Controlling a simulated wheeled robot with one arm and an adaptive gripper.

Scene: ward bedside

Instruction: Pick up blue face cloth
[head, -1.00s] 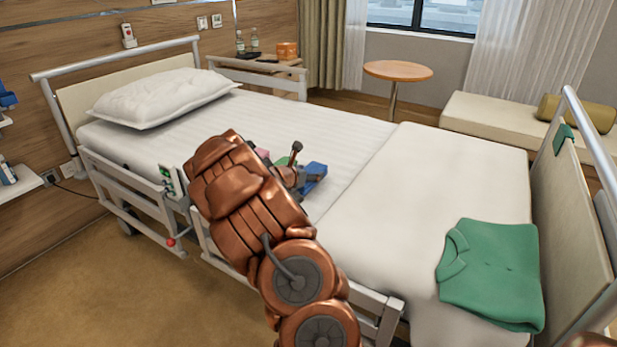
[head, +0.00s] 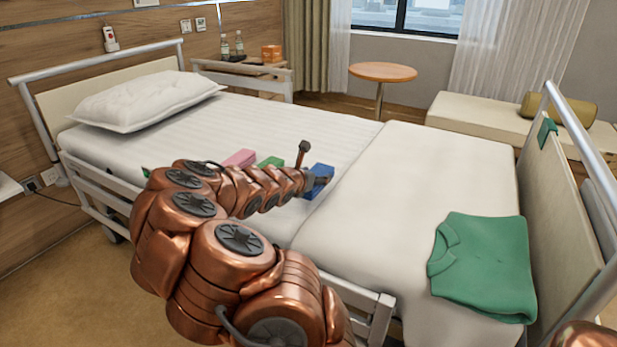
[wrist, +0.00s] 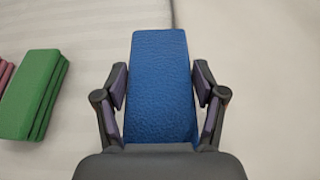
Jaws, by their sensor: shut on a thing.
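The blue face cloth (wrist: 160,85) is a folded blue block between my gripper's two fingers in the wrist view. My gripper (wrist: 161,92) is shut on it, with a dark pad against each side. In the head view the blue cloth (head: 319,178) shows at the end of my arm, over the bed near the edge of the folded blanket. My gripper (head: 311,182) is small there and partly hides the cloth. I cannot tell whether the cloth is clear of the sheet.
A green folded cloth (head: 270,163) and a pink one (head: 239,158) lie on the sheet to the left of my gripper. A green shirt (head: 484,266) lies on the blanket (head: 410,190). The pillow (head: 146,100) is at the bed's head. Bed rails line the near side.

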